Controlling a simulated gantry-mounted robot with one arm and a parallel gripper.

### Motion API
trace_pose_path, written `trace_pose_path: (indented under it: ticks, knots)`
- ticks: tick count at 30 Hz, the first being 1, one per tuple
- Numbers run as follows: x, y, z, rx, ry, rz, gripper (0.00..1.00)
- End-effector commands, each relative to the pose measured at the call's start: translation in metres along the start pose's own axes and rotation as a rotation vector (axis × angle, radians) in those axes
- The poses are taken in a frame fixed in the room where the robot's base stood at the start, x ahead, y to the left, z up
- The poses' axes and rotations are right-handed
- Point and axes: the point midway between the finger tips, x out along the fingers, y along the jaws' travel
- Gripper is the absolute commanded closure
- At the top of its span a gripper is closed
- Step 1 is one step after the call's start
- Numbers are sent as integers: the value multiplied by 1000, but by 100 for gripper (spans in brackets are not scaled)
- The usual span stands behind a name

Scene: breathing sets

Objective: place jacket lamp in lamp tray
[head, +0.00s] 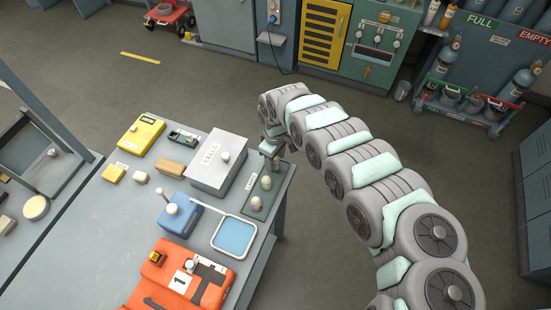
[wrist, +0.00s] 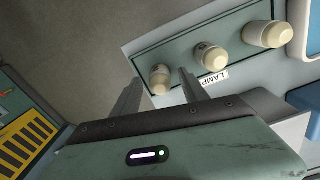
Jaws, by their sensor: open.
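The lamp tray (head: 268,198) is a shallow green tray at the table's right edge; it also shows in the wrist view (wrist: 180,48), with a "LAMP" label. Three small cream-topped lamps stand in a row in it. The end lamp (wrist: 160,79) is between the fingers of my open gripper (wrist: 159,76), with gaps visible on both sides. The middle lamp (wrist: 208,55) and the far lamp (wrist: 267,35) are to the right. I cannot tell which is the jacket lamp. In the head view my gripper (head: 272,149) is over the tray's far end.
An orange jacket (head: 207,290) marked 1 lies at the front, with a small orange-yellow piece (head: 157,257) on it. A grey box (head: 208,178) stands left of the tray. A blue box (head: 181,216) and a blue-bottomed tray (head: 233,237) are nearer. Floor lies beyond the right edge.

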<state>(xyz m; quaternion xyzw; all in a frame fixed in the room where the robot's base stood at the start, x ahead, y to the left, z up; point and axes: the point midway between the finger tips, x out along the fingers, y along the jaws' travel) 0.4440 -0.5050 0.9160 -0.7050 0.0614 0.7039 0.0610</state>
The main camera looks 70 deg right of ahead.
Motion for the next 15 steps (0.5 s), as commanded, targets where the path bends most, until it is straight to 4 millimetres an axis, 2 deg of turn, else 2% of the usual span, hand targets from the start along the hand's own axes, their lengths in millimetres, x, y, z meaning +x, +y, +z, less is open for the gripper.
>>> trace_pose_path:
  ticks: [5,15]
  knots:
    - [-23,3,0,1,1,5,48]
    - [-94,2,0,1,1,5,48]
